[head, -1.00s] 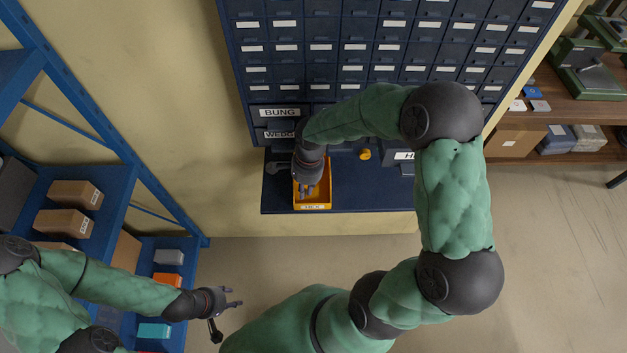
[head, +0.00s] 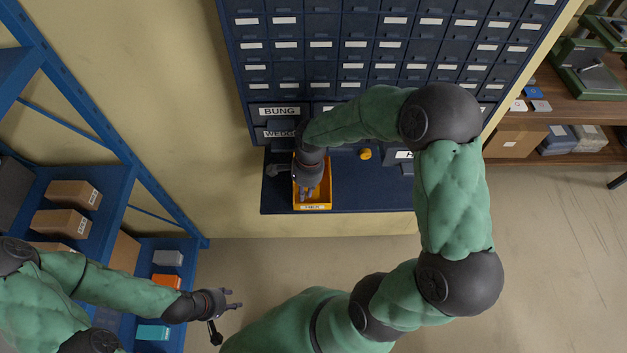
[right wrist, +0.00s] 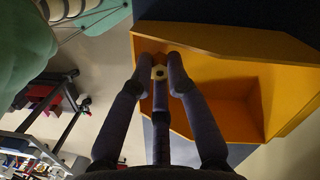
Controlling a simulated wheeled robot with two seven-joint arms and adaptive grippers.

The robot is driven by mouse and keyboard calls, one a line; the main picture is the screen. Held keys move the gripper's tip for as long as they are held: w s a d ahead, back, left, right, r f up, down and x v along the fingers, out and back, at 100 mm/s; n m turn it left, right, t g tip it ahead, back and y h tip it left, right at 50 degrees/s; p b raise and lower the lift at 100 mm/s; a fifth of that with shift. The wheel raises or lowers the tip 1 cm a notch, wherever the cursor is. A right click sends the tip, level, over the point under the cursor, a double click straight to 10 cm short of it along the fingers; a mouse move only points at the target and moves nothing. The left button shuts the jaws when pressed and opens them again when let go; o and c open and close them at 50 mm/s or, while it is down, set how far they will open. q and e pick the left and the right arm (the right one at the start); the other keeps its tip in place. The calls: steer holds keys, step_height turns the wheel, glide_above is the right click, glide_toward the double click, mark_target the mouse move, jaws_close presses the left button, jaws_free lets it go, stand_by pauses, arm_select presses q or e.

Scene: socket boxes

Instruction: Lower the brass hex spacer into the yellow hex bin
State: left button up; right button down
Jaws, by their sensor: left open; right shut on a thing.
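The yellow hex bin (head: 327,205) stands on the dark blue shelf below the drawers, its label at the front. My right gripper (head: 308,193) points down over the bin's opening and hides part of it. In the right wrist view, the gripper (right wrist: 160,70) is shut on the brass hex spacer (right wrist: 159,73), a small pale piece with a dark hole, held between the fingertips. The bin's orange wall (right wrist: 235,42) is behind and beside the fingers. I cannot tell how deep the spacer is. My left gripper (head: 235,299) is open and empty, away at lower left.
The dark blue drawer cabinet (head: 350,45) rises behind the shelf (head: 375,195). A yellow round piece (head: 365,154) sits to the right of the bin. A blue rack (head: 115,180) with boxes stands at left. The shelf right of the bin is mostly clear.

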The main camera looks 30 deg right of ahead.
steer(key=shift+f+b, duration=1.1)
steer(key=shift+f, duration=0.3)
stand_by(0.7)
steer(key=c, duration=1.1)
jaws_free()
steer(key=shift+c, duration=0.2)
steer(key=shift+r, duration=0.1)
step_height(320, 180, up, 7)
steer(key=shift+d+r, duration=0.15)
steer(key=shift+d, duration=0.3)
